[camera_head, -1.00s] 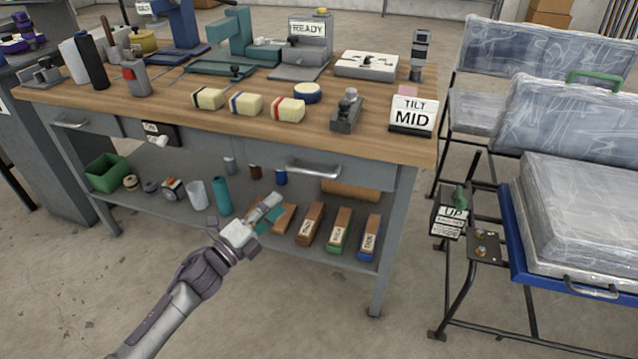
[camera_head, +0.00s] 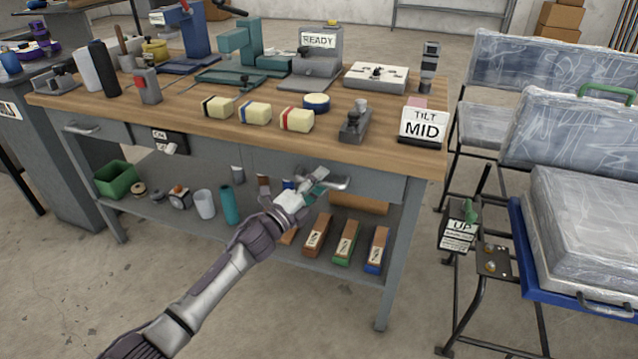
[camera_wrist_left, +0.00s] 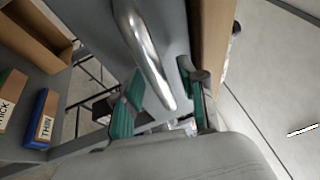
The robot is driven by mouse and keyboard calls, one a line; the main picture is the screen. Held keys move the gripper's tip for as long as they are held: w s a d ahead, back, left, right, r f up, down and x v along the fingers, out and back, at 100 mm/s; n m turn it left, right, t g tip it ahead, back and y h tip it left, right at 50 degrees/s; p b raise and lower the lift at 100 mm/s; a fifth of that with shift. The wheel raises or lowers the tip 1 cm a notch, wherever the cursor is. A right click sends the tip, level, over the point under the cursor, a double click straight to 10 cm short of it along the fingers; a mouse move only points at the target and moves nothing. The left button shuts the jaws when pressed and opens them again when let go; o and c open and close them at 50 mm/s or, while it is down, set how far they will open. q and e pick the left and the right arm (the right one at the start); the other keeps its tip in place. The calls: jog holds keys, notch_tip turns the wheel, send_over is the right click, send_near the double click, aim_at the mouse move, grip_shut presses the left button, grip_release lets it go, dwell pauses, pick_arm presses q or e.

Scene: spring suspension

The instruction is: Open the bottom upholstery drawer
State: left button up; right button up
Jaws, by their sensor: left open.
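A grey drawer front (camera_head: 375,185) with a silver bar handle (camera_head: 338,183) sits under the workbench top. My left gripper (camera_head: 314,184) is at the left end of this handle in the head view, partly covering it. In the left wrist view the handle (camera_wrist_left: 145,58) passes between the two teal fingers of my left gripper (camera_wrist_left: 160,105), which stand apart on either side. I cannot tell whether either finger touches it. A second, similar handle (camera_head: 82,128) is on the bench's left drawer. The drawer fronts look closed. My right gripper is not in view.
The wooden bench top (camera_head: 220,135) overhangs the handle, holding foam blocks, tools and a TILT MID sign (camera_head: 422,125). The lower shelf (camera_head: 270,245) carries labelled blocks, cups and a green bin (camera_head: 115,179). Open floor lies in front. A wrapped-cushion rack (camera_head: 560,255) stands at right.

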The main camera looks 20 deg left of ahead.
pick_arm(q)
grip_shut()
